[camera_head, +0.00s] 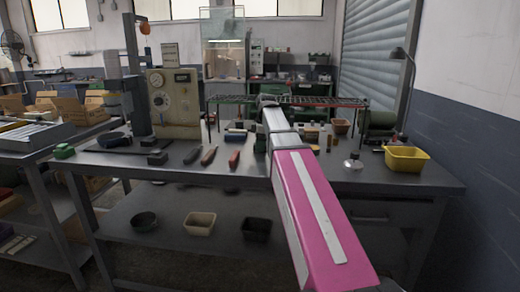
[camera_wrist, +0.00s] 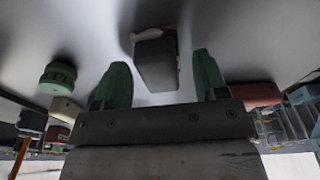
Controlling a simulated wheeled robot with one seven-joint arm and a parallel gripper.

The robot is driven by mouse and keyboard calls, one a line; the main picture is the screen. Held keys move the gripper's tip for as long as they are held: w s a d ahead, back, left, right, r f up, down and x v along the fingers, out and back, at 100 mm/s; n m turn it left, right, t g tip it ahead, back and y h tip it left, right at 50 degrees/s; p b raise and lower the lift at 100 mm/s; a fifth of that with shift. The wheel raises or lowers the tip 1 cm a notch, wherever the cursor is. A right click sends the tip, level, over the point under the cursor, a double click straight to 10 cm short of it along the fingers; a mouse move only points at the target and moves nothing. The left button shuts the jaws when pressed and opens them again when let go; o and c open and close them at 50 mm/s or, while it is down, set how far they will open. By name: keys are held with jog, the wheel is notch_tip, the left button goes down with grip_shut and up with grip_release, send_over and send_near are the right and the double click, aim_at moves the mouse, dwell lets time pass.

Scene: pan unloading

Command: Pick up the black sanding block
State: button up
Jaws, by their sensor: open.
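My gripper (camera_wrist: 161,62) is open, its two green fingers spread apart in the wrist view. A dark grey-black block (camera_wrist: 155,63), which looks like the black sanding block, lies on the pale surface between and just beyond the fingers. The fingers do not visibly touch it. The arm hides the area around the gripper there, so I cannot make out the block in that view.
In the wrist view a green round object (camera_wrist: 58,77) lies left and a red object (camera_wrist: 256,94) right. On the bench, red-handled tools (camera_head: 234,158) lie left of my arm. A yellow bin (camera_head: 406,159) stands right. A wire rack (camera_head: 320,101) stands behind.

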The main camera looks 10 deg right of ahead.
jog(key=shift+f, duration=0.15)
jog(key=c, duration=0.9)
jog(key=shift+r, duration=0.55)
jog(key=r, duration=0.3)
jog(key=shift+w+a+r, duration=0.1)
jog(key=shift+a+r, duration=0.1)
jog(key=shift+r, duration=0.05)
jog(key=w+a+r, duration=0.1)
jog(key=a+r, duration=0.5)
jog(key=a, duration=0.5)
jog(key=shift+w+r, duration=0.2)
jog(key=shift+r, duration=0.05)
jog(key=shift+a, duration=0.1)
jog(key=shift+o, duration=0.5)
